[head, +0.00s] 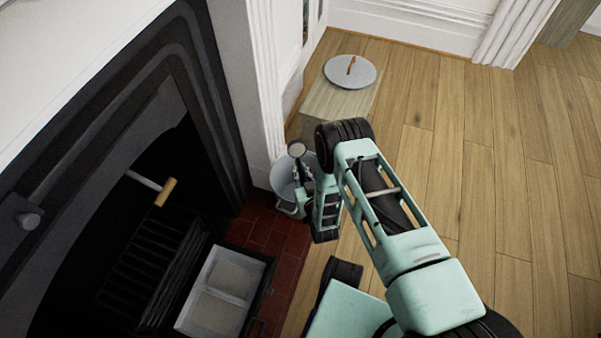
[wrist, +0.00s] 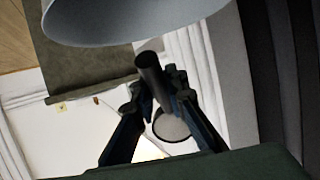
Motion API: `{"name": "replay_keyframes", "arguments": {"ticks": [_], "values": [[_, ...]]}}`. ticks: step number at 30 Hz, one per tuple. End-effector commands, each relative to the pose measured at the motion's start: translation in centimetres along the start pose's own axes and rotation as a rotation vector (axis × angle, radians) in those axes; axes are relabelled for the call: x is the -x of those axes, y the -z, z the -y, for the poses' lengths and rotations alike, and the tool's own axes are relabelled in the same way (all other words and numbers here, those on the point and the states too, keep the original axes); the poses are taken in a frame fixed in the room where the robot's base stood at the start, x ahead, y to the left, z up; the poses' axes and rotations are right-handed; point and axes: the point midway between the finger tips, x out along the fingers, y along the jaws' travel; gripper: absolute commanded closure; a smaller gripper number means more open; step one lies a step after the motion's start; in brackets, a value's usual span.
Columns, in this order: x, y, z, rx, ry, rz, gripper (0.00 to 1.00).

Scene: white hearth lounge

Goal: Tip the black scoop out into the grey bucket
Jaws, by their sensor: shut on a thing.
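The black scoop (head: 297,149) shows in the head view as a small dark-rimmed round bowl with a pale grey face. It also shows in the wrist view (wrist: 171,126), below a dark handle. I cannot tell whether the pale face is a load or the bare inside. My gripper (head: 306,190) is shut on the scoop's handle; its fingers also show in the wrist view (wrist: 162,88). The grey bucket (head: 284,181) stands by the hearth's far corner, partly hidden by the gripper and scoop. The scoop overlaps it in the head view; their height gap is unclear. The bucket's pale side (wrist: 130,22) fills the wrist view's top.
A wooden box (head: 335,105) with a round grey lid (head: 350,71) on top stands behind the bucket. An ash tray (head: 218,312) with two pale-filled compartments lies before the fireplace grate. A wood-handled tool (head: 166,192) is in the firebox. Open wooden floor (head: 490,150) lies right.

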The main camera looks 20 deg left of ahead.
Motion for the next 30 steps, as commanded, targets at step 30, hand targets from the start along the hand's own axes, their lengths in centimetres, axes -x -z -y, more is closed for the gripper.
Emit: {"name": "replay_keyframes", "arguments": {"ticks": [30], "values": [[-1.8,-0.3,0.0,0.0,0.0,-0.382,1.0]]}}
